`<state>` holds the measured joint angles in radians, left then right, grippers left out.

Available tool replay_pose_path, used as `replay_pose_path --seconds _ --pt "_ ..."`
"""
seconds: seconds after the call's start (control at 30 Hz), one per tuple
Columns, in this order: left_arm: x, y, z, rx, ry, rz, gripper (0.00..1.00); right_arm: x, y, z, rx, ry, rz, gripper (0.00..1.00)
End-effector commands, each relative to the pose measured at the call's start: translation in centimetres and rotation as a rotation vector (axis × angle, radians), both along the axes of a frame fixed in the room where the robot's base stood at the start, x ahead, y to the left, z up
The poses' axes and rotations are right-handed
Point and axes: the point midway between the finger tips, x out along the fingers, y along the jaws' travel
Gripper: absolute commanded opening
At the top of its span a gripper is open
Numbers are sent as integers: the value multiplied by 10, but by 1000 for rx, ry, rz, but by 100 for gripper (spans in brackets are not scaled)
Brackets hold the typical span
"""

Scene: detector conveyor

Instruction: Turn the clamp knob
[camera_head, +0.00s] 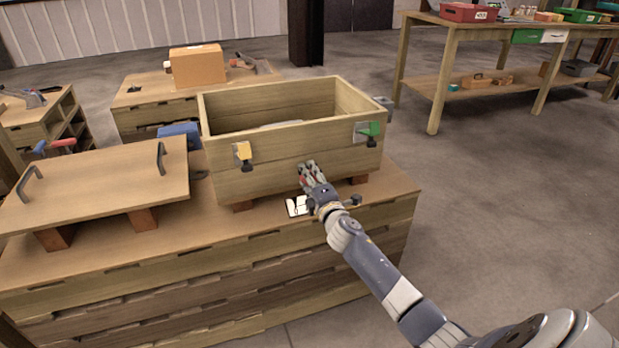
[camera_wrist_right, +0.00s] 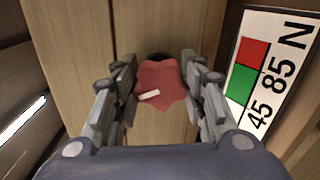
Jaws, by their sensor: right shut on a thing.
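The clamp knob (camera_wrist_right: 158,90) is red and lobed, with a short white mark on its face. In the wrist view it sits between the two fingers of my right gripper (camera_wrist_right: 160,85), which is shut on it. In the head view my right gripper (camera_head: 308,172) is at the lower front wall of an open wooden box (camera_head: 290,160) and largely hides the knob. A white card (camera_wrist_right: 268,75) with red and green squares and the marks "45 85 N" lies beside the knob; it also shows in the head view (camera_head: 297,206). My left gripper is not in view.
The box stands on small blocks on a wooden workbench (camera_head: 395,190). A yellow clamp (camera_head: 243,150) and a green clamp (camera_head: 374,129) are on its front wall. A wooden lid (camera_head: 95,185) with two dark handles lies to the left.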

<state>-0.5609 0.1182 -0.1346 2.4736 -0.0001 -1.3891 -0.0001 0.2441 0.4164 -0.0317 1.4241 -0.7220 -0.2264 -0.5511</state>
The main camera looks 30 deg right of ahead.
Motion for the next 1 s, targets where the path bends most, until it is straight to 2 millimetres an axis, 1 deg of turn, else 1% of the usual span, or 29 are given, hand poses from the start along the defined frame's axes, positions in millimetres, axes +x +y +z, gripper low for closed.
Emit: replay_pose_path --seconds 0.1,0.3,0.87,0.9,0.97,1.0 --pt "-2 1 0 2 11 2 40 0 -1 0 62 -14 -2 15" --pt "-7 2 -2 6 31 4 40 0 -1 0 129 -30 -2 15" --pt "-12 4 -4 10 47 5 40 0 -1 0 155 -36 -2 15" --pt "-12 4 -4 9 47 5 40 0 -1 0 155 -36 -2 43" --pt "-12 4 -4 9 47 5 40 0 -1 0 155 -36 -2 57" --pt "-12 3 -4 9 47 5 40 0 -1 0 155 -36 -2 60"
